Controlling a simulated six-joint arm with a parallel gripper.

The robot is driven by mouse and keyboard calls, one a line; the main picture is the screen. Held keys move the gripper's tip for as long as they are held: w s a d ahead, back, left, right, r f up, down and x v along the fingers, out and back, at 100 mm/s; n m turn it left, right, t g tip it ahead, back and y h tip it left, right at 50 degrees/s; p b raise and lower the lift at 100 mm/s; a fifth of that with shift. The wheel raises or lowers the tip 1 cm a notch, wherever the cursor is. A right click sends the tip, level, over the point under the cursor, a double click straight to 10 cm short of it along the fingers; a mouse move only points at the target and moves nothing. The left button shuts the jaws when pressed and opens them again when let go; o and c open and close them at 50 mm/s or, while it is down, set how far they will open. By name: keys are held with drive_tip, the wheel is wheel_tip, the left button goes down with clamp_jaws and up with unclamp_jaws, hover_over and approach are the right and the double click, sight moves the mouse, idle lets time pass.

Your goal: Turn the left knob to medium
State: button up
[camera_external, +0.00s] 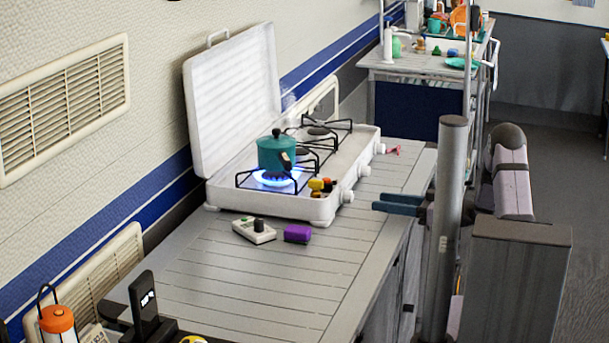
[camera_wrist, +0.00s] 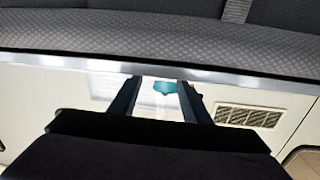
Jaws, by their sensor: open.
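The white camping stove (camera_external: 278,205) stands on the slatted counter with its lid raised. Three white knobs sit along its front face: the nearest, at the left as one faces the front (camera_external: 347,196), the middle one (camera_external: 365,170) and the far one (camera_external: 382,147). Their settings are too small to read. A blue flame burns under the teal pot (camera_external: 275,153) on the near burner. My gripper (camera_external: 384,203) is open and empty, to the right of the nearest knob and apart from it. In the wrist view, a teal shape (camera_wrist: 165,87), likely the pot, shows between the fingers.
Small yellow and red blocks (camera_external: 320,187) are at the stove's near front corner. A white handheld device (camera_external: 254,230) and a purple block (camera_external: 297,233) lie on the counter before the stove. An orange lantern (camera_external: 58,320) and a black device (camera_external: 146,300) stand nearer the camera.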

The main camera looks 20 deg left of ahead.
sight(358, 212)
drive_tip(key=shift+s+a+g, duration=0.25)
drive_tip(key=shift+s+g, duration=0.35)
drive_tip(key=shift+s, duration=0.05)
drive_tip(key=shift+w+a, duration=0.2)
drive_tip(key=shift+a, duration=3.4)
drive_tip(key=shift+c, duration=0.5)
drive_tip(key=c, duration=0.9)
drive_tip(key=shift+f+n, duration=0.1)
drive_tip(key=shift+n, duration=0.3)
drive_tip(key=shift+c, duration=0.2)
